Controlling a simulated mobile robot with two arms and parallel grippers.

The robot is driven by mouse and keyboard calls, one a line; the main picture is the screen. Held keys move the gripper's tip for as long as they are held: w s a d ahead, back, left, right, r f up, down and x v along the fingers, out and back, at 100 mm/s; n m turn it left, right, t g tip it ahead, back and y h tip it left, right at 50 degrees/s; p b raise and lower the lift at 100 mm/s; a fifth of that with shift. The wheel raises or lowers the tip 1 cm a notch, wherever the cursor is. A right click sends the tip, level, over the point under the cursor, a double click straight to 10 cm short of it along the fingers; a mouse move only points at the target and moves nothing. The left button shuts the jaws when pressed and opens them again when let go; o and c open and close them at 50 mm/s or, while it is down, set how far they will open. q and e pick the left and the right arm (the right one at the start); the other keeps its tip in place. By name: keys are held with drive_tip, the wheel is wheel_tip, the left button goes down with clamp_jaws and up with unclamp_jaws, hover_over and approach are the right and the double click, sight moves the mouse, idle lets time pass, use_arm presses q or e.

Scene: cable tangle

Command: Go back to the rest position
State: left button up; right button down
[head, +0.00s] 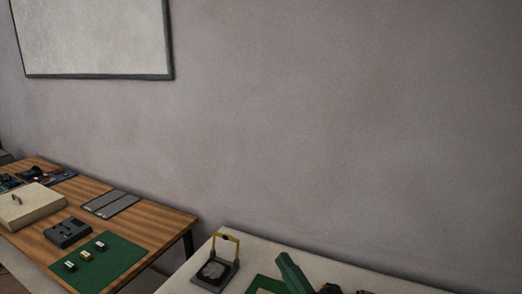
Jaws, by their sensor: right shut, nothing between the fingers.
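My left gripper is not in view.
A wooden table (165,222) at left holds a beige box (28,205), a dark device (67,232), grey plates (110,203) and a green mat (125,262) with small blocks. A plain grey wall (340,120) with a framed board (95,38) stands behind.

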drive_tip(key=d+f+m+g+h, duration=0.1)
drive_tip(key=d+f+m+h, duration=0.7)
drive_tip(key=d+m+h, duration=0.1)
drive_tip(key=s+d+f+m+g, duration=0.2)
drive_tip(key=s+f+g, duration=0.1)
drive_tip(key=s+f, duration=0.1)
drive_tip(key=s+d+f+m+g+h, duration=0.1)
drive_tip(key=s+d+f+m+g, duration=0.1)
drive_tip(key=s+f, duration=0.3)
drive_tip(key=s+d+f+m+g+h, duration=0.1)
drive_tip(key=s+d+f+m+g, duration=0.1)
drive_tip(key=s+f+g, duration=0.2)
drive_tip(key=shift+s+d+f+m, duration=0.15)
drive_tip(key=shift+d+f, duration=0.05)
drive_tip(key=shift+f, duration=0.55)
drive_tip(key=shift+s+d+f+m, duration=0.1)
drive_tip(key=shift+d+f+m, duration=0.1)
drive_tip(key=shift+f, duration=0.5)
drive_tip(key=s+f+m+g, duration=0.1)
drive_tip(key=s+f+g, duration=0.4)
drive_tip(key=s, duration=0.7)
wheel_tip(320, 180, down, 29)
drive_tip(key=s+g+b, duration=0.2)
drive_tip(key=s+d+f, duration=0.2)
drive_tip(key=s+f, duration=1.4)
drive_tip(key=shift+d+g+y+b, duration=0.25)
drive_tip(key=shift+g+y+b, duration=0.05)
drive_tip(key=shift+g+b, duration=0.15)
